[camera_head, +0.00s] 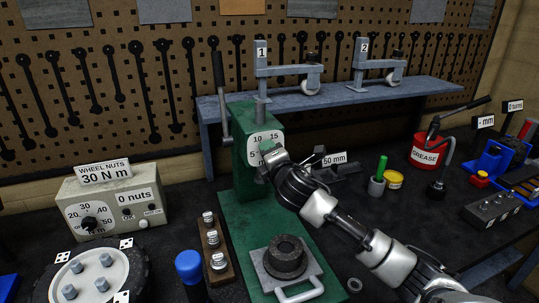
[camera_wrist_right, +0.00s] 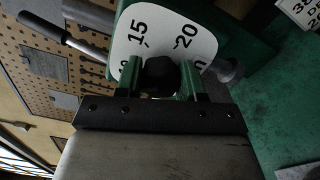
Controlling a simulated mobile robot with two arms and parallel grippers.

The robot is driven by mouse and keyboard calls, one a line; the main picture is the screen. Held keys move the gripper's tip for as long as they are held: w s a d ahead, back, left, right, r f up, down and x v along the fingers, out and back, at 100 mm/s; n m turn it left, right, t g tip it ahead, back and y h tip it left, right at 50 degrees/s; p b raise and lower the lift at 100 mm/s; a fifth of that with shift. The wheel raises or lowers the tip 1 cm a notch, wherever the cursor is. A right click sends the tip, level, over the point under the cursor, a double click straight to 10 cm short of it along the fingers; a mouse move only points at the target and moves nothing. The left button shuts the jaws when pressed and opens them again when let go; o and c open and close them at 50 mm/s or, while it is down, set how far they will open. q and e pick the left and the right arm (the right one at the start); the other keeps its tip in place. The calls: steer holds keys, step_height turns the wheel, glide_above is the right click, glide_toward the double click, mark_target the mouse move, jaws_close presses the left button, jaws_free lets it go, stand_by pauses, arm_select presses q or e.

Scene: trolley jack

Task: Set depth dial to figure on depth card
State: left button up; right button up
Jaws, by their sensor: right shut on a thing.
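The depth dial is a white plate (camera_head: 256,140) with black figures on the green press (camera_head: 243,185); 5, 10 and 15 show in the head view. My right gripper (camera_head: 268,158) is at the dial's lower right and hides part of it. In the right wrist view, the fingers of my right gripper (camera_wrist_right: 152,82) are closed around the dark dial knob (camera_wrist_right: 160,70), with 15 and 20 visible on the plate (camera_wrist_right: 137,45) beyond. The pointer's setting cannot be read. A white card (camera_wrist_right: 302,10) is cut off at the upper right corner; its text is only partly visible. My left gripper is not in view.
A lever (camera_head: 222,95) stands at the press's left side. A metal block with a handle (camera_head: 285,262) sits on the press base. A wooden rack of metal pieces (camera_head: 214,245) and a wheel-nut box (camera_head: 112,205) stand left. A "50 mm" label (camera_head: 334,158) is behind my right arm.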

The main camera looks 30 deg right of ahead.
steer(key=m, duration=0.3)
steer(key=shift+m, duration=0.4)
steer(key=m, duration=0.3)
steer(key=shift+m, duration=0.3)
steer(key=m+p, duration=0.1)
steer(key=m, duration=0.5)
steer(key=m+p, duration=0.1)
steer(key=m, duration=0.3)
steer(key=m+p, duration=0.1)
steer(key=m, duration=0.2)
steer(key=shift+m, duration=0.3)
steer(key=m+p, duration=0.1)
steer(key=m, duration=0.2)
steer(key=shift+m, duration=0.3)
steer(key=shift+f+m+p, duration=0.1)
steer(key=shift+m+p, duration=0.65)
steer(key=shift+m, duration=0.75)
